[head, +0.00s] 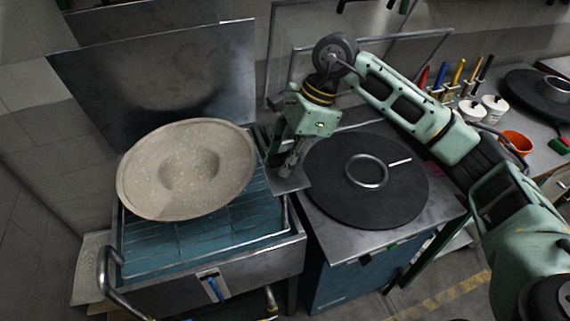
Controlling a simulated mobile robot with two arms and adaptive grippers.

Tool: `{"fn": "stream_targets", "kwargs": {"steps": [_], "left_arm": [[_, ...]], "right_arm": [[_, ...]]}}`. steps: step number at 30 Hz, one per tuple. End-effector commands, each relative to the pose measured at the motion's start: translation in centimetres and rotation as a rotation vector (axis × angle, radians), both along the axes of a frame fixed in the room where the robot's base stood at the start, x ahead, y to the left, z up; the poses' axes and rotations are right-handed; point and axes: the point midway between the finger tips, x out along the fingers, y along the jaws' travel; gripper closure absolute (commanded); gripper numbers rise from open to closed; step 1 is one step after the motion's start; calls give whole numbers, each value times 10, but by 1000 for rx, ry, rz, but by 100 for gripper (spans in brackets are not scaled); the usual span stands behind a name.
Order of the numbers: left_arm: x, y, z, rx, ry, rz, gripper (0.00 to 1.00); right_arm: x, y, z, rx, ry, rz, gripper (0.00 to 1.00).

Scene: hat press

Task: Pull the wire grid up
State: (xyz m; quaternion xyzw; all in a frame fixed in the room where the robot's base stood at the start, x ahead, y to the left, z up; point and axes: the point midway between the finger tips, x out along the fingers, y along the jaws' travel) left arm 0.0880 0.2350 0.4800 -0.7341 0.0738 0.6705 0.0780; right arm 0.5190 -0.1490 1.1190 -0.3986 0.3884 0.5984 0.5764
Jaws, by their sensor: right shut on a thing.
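The wire grid (248,222) shows as thin bars over the teal inside of the open metal basin at the left. A pale speckled, wide-brimmed hat body (150,180) lies on it and covers most of it. My right gripper (284,172) points down at the right side of the basin, just right of the hat brim. It is shut at the grid's right edge; its fingertips and the exact grip are hard to make out. My left gripper is out of view.
The basin's raised lid (165,85) stands behind the hat. A curved metal handle (106,268) is at the front left. Right of the gripper, a black round plate with a ring (330,200) sits on a metal-topped cabinet. White cups (471,111) and an orange bowl (517,142) stand farther right.

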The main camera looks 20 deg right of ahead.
Motion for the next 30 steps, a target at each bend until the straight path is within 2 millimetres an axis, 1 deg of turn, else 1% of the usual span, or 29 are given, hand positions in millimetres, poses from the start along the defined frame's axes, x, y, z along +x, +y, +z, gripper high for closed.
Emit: {"fn": "stream_targets", "kwargs": {"steps": [1, 10, 11, 15, 18, 26, 30], "left_arm": [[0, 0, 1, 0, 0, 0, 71], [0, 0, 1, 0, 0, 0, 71], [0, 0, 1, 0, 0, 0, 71], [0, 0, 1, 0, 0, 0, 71], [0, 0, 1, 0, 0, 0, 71], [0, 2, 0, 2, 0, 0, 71], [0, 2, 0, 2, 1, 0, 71]], "right_arm": [[1, 0, 5, 3, -7, 1, 100], [2, 0, 8, 5, -13, 1, 100], [3, 0, 8, 5, -13, 1, 81], [2, 0, 7, 5, -12, -1, 69], [2, 0, 6, 4, -10, 0, 62], [1, 0, 5, 3, -6, 0, 62], [2, -4, 13, 2, -6, 0, 62]]}}
